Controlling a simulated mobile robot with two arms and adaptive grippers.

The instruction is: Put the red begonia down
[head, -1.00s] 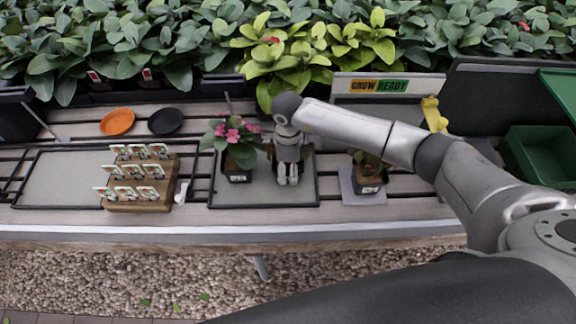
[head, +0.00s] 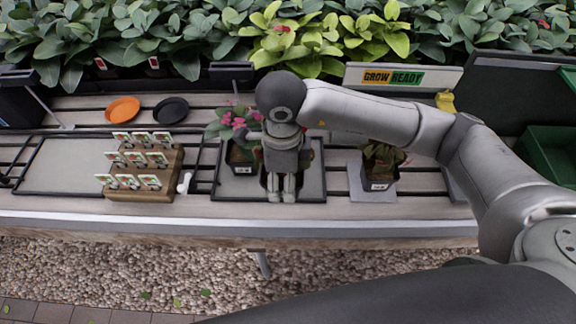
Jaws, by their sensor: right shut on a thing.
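My right gripper (head: 281,194) points down over the grey tray (head: 312,182) and is shut. It is shut on a potted plant, taken as the red begonia (head: 264,180), mostly hidden behind the gripper. Only dark pot edges and bits of leaf show at its sides. I cannot tell whether its pot touches the tray. A pink-flowered plant (head: 238,124) in a dark pot stands just left of the gripper on the same tray. My left gripper is not in view.
A potted dark-leaved plant (head: 379,168) stands on a small grey mat to the right. A wooden block (head: 145,188) with several labels is left. Orange (head: 122,109) and black (head: 171,110) saucers lie behind it. The left tray (head: 65,166) has free room. A GROW READY sign (head: 392,78) stands behind.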

